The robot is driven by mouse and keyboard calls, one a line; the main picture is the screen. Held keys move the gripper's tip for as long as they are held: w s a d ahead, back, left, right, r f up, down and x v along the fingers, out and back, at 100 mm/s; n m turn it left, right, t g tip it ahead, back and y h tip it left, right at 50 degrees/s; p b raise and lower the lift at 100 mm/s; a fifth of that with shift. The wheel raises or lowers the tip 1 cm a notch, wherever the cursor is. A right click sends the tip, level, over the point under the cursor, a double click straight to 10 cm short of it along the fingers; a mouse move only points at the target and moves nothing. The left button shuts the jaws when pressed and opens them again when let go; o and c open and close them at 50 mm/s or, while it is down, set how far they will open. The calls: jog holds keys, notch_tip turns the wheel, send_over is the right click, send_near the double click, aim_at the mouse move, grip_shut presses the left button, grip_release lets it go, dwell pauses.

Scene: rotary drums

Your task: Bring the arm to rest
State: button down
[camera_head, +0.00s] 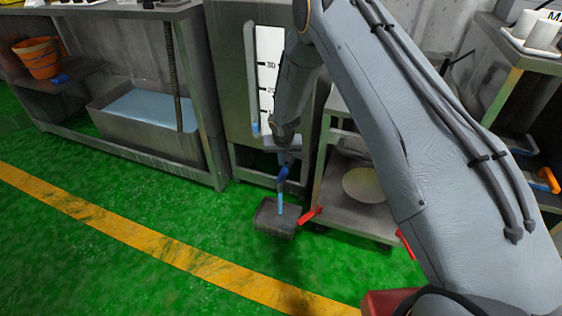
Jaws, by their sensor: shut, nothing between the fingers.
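My arm reaches up from the lower right, bends near the top, and its forearm points down in front of a metal tank.
A basin (150,108) with pale blue content is at left, below an orange bucket (38,58). The green floor in front is clear.

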dwell(0.4)
jog(key=s+d+r+g, duration=0.1)
jog(key=s+r, duration=0.4)
jog(key=r, duration=0.3)
jog(key=s+d+r+n, duration=0.1)
jog(key=s+r, duration=0.4)
jog(key=r, duration=0.4)
jog(key=s+d+r+g, duration=0.1)
jog(key=s+r, duration=0.4)
jog(key=r, duration=0.3)
jog(key=s+d+r+n+g, duration=0.1)
jog(key=s+r, duration=0.3)
jog(key=s, duration=0.6)
jog(key=s+d+r, duration=0.2)
jog(key=s+r, duration=0.2)
jog(key=s, duration=0.5)
jog(key=s+d+r+n+g, duration=0.1)
jog(key=s+r, duration=0.2)
jog(key=s, duration=0.7)
jog(key=d+r+m+p, duration=0.3)
jog(key=d+r+p, duration=0.6)
jog(key=p, duration=0.9)
jog(key=shift+w+d+r+p, duration=0.2)
jog(key=shift+w+r+p, duration=0.2)
jog(key=shift+r, duration=0.3)
